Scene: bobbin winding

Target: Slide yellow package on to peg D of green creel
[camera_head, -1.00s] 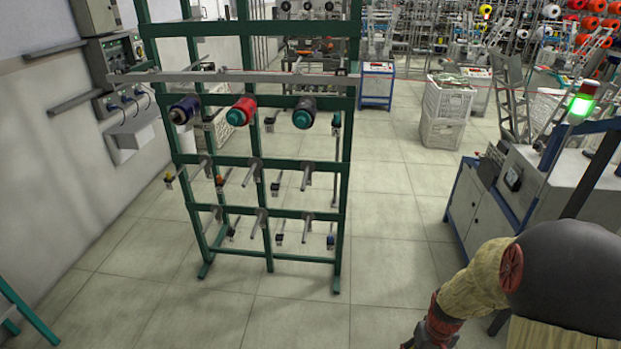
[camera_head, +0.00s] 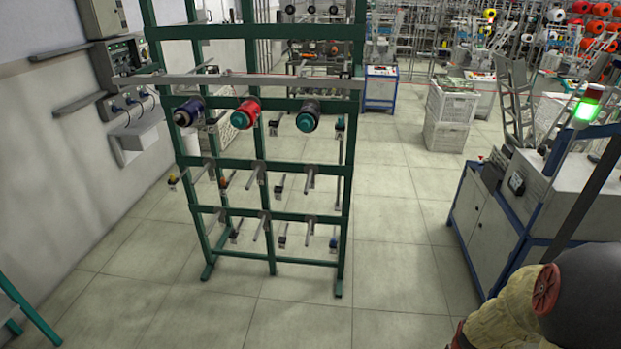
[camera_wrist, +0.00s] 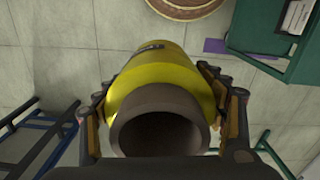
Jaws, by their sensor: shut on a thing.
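The yellow package (camera_wrist: 157,75) is in my gripper (camera_wrist: 165,112) in the wrist view. The jaws are shut on its two sides, and the open end of its grey-brown tube (camera_wrist: 160,128) faces the camera. The green creel (camera_head: 300,262) stands upright left of centre in the head view. I cannot read which peg is D. My gripper and the yellow package are not in the head view.
A machine cabinet (camera_head: 500,205) with a lit green lamp stands at the right. A wall panel (camera_head: 128,75) is at the left. White crates (camera_head: 452,115) stand behind. The tiled floor (camera_head: 385,265) right of the creel is clear. Blue frame bars (camera_wrist: 45,135) show in the wrist view.

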